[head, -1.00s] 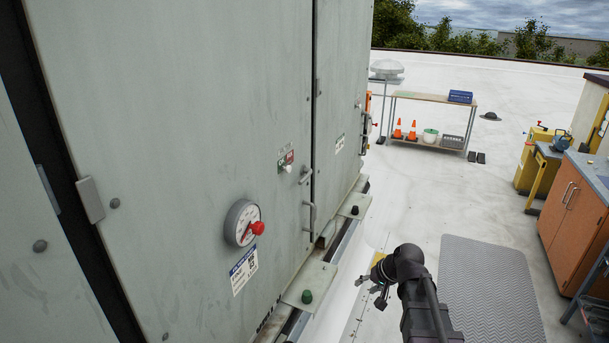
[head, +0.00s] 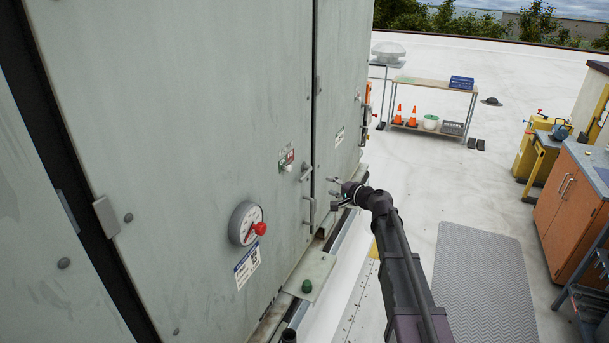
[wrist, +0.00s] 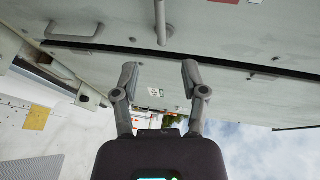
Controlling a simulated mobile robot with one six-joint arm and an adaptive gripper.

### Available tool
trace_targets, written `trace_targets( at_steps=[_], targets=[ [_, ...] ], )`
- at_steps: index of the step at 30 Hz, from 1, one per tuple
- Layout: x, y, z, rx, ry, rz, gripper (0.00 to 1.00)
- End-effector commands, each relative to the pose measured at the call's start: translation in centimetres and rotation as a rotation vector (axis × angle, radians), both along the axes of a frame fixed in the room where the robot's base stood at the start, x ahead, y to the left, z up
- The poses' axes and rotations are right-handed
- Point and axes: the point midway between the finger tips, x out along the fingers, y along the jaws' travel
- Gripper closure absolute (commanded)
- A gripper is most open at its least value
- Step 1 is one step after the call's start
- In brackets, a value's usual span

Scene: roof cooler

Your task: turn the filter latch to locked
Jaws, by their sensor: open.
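A grey latch lever (head: 305,172) sits on the large grey-green cabinet door, left of the vertical seam. It also shows in the wrist view (wrist: 160,24), pointing down from the top edge toward the space between my fingers. A small label with red and green parts (head: 287,158) is up and left of it. My gripper (head: 333,187) is open and empty, just right of the lever and apart from it in the head view. In the wrist view its fingers (wrist: 160,78) are spread below the lever's end. The lever's set position cannot be read.
A bar handle (head: 309,211) is below the lever. A round dial with a red knob (head: 246,224) is lower left. A base ledge with a green knob (head: 307,286) runs along the cabinet foot. A grey mat (head: 485,270) and white roof lie to the right.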

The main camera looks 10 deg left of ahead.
Motion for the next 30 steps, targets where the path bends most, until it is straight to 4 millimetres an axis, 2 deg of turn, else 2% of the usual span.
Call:
trace_targets(
  at_steps=[17,23,30],
  targets=[
    [0.5,0.6,-0.1,0.002,0.0,0.001,0.44],
    [1.7,2.1,-0.5,0.002,0.0,0.001,0.44],
    [3.9,4.8,-1.2,0.002,0.0,0.001,0.44]
  ],
)
